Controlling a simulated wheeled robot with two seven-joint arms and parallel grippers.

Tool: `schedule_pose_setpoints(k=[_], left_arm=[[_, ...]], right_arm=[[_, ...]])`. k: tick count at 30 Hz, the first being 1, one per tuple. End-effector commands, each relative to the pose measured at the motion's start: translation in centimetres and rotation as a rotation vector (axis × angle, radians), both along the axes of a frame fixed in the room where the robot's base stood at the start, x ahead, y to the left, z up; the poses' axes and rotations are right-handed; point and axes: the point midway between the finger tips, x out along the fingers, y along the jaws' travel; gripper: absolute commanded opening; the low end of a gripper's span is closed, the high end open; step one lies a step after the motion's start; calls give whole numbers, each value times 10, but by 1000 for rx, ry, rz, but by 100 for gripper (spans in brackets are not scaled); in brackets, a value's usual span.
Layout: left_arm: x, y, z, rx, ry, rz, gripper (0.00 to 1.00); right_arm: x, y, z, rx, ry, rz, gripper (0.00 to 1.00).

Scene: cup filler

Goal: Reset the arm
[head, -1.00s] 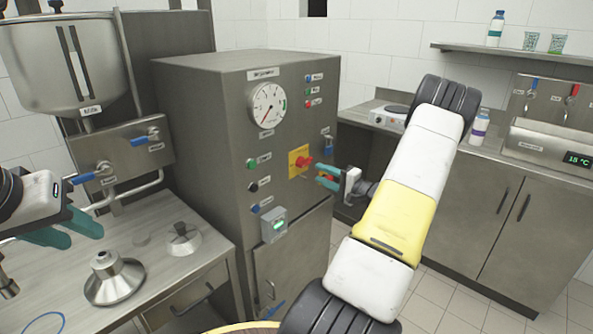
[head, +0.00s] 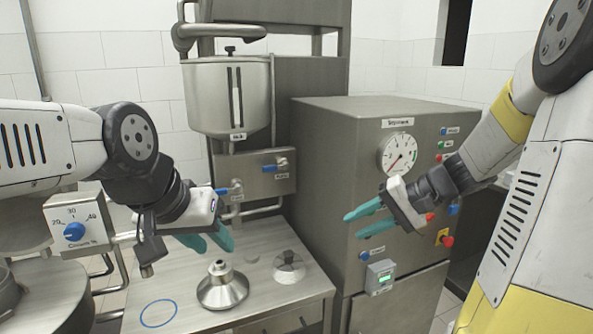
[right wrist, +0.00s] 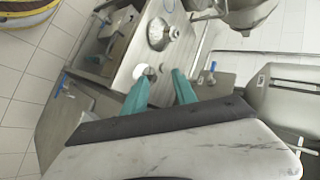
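My right arm comes in from the right in the head view. Its gripper (head: 362,222) has teal fingers spread apart with nothing between them, in front of the steel control cabinet (head: 335,150). In the right wrist view the same gripper (right wrist: 160,82) shows two separated fingers, with the floor and table beyond. My left gripper (head: 214,243) hangs at the left above the steel table, its teal fingers pointing right and seen nearly edge-on. A small gap shows between them and no object is visible there.
A steel funnel-like piece (head: 222,288) and a smaller cone-shaped piece (head: 289,266) stand on the table (head: 190,318), near a blue ring (head: 158,313). A hopper (head: 228,95) with blue-handled valves stands behind. The cabinet has a gauge (head: 398,154) and a red knob (head: 447,241).

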Motion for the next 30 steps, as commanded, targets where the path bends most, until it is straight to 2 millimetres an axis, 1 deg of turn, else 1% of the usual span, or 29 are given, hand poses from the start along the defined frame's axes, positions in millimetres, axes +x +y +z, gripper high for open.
schedule_pose_setpoints(k=[1,3,5,6,9,12,15,18,22,30], left_arm=[[0,0,0,0,0,0,36],[0,0,0,0,0,0,36],[0,0,0,0,0,0,36],[0,0,0,0,0,0,36],[0,0,0,0,0,0,36],[0,0,0,0,0,0,36],[0,0,0,0,0,0,36],[0,0,0,0,0,0,36],[0,0,0,0,0,0,36],[0,0,0,0,0,0,36]], right_arm=[[-20,13,9,-79,-7,43,34],[-46,23,16,-188,-12,85,34],[-66,27,20,-281,-26,109,34],[-79,28,24,-341,-43,121,34],[-106,26,32,-482,-104,133,34],[-126,20,41,-594,-183,128,34],[-139,14,48,-671,-258,113,34],[-145,9,53,-716,-310,98,34],[-149,6,56,-738,-340,88,34],[-149,6,56,-741,-342,87,34]])
